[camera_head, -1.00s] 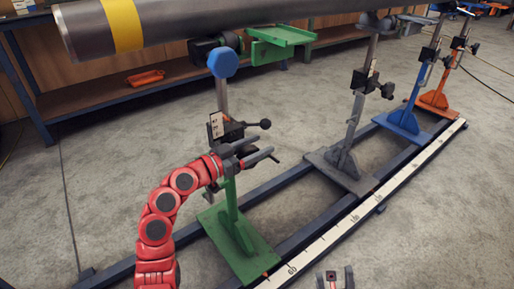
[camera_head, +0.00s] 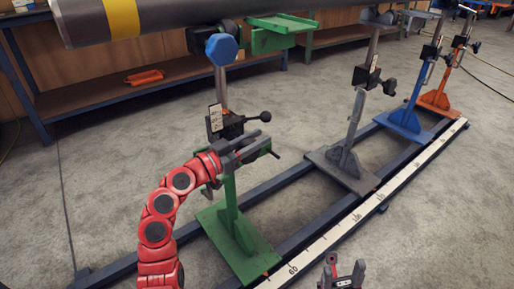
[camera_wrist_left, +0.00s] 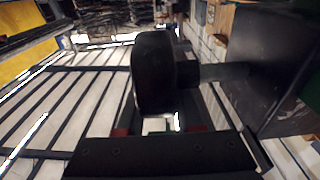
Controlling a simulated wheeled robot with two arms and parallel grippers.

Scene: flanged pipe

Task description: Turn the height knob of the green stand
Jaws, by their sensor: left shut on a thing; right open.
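The green stand (camera_head: 230,215) stands upright on the rail, with a dark clamp and a white label on its post. A blue hexagonal knob (camera_head: 221,48) sits near its top, below the pipe (camera_head: 190,17). My left gripper (camera_head: 262,147) is at the stand's mid-height, just below the black ball-ended lever (camera_head: 265,116). In the left wrist view, its jaws are shut on a black height knob (camera_wrist_left: 154,75), with a dark shaft running to the right. The gripper hides this knob in the head view. My right gripper (camera_head: 342,272) is open and empty at the bottom edge.
Grey (camera_head: 349,140), blue (camera_head: 405,118) and orange (camera_head: 437,98) stands are in a row along the rail to the right. A white scale (camera_head: 345,225) runs along the rail's front. A workbench (camera_head: 100,97) with an orange tray (camera_head: 145,77) stands behind. Floor at left is clear.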

